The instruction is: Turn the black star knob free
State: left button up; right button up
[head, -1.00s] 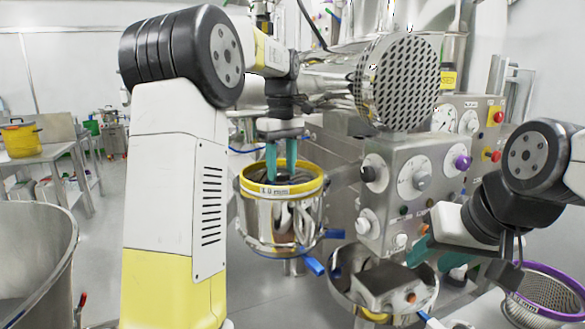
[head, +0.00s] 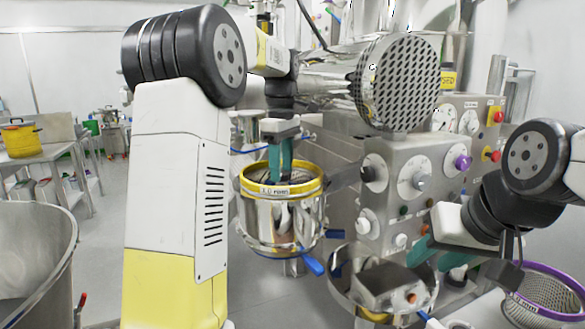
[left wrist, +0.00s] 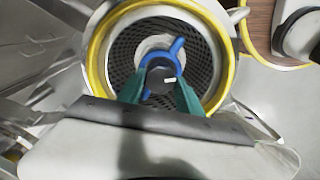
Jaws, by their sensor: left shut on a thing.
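A steel drum with a yellow rim (head: 310,189) stands in the middle of the head view. My left gripper (head: 281,178) points down into its open top. In the left wrist view, the fingers of my left gripper (left wrist: 160,90) are shut on the black star knob (left wrist: 161,75), a dark hub with a small white mark. A blue piece with stubby arms (left wrist: 175,48) curves around the knob, over a dark perforated screen. The knob is hidden inside the drum in the head view. My right gripper (head: 435,256) is open and empty, at the lower right.
A control panel (head: 411,240) with dials stands right of the drum. A round perforated steel face (head: 398,82) is above it. A steel bowl (head: 340,285) sits below the panel, and a purple-rimmed basket (head: 548,290) lies at lower right. A large steel vessel (head: 35,255) is at left.

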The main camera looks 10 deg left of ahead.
pick_arm(q)
jog(key=o, duration=1.4)
jog(key=shift+c, duration=0.2)
notch_tip(320, 180, up, 7)
jog(key=shift+r, duration=0.45)
